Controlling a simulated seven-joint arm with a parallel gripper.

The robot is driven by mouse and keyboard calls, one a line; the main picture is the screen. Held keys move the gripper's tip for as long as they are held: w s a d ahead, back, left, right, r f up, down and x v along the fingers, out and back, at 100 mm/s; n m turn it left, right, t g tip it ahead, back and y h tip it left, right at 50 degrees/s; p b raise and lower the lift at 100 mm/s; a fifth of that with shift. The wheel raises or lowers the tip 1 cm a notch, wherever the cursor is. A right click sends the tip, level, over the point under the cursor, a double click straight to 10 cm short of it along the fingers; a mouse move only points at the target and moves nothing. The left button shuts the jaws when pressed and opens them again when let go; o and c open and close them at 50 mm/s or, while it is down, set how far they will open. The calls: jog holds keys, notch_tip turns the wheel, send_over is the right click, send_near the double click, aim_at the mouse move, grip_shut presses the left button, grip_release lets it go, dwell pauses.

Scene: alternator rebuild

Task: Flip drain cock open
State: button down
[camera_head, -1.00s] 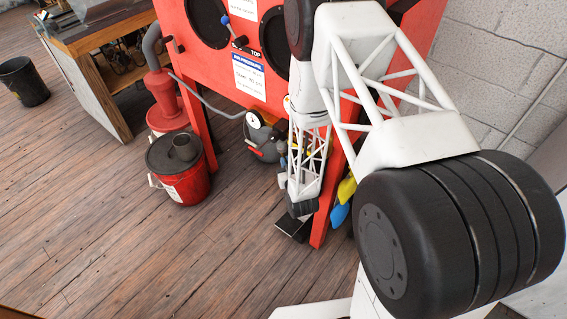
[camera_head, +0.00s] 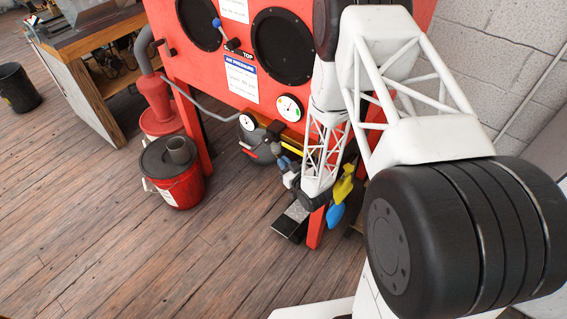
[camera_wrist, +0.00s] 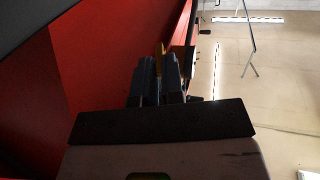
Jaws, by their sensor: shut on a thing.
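My gripper (camera_head: 284,157) points upward beneath the front of the red cabinet, by a small regulator with two round gauges. In the wrist view my gripper (camera_wrist: 159,72) has its dark fingers close together, with a thin brass-yellow piece between their tips. I take this piece to be the drain cock (camera_wrist: 159,50). The fingers hide most of it, and I cannot tell how its lever is turned. In the head view the cock is too small to make out.
The red cabinet (camera_head: 222,90) has a left gauge (camera_head: 246,121) and a right gauge (camera_head: 289,107). Yellow (camera_head: 343,184) and blue (camera_head: 335,215) items hang right of my wrist. A red bucket (camera_head: 183,190) and a pedal (camera_head: 293,221) stand on the floor. Open floor lies in front.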

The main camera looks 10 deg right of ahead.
jog(key=shift+w, duration=0.1)
jog(key=c, duration=1.2)
grip_release()
jog(key=shift+c, duration=0.2)
jog(key=v, duration=0.8)
jog(key=shift+c, duration=0.5)
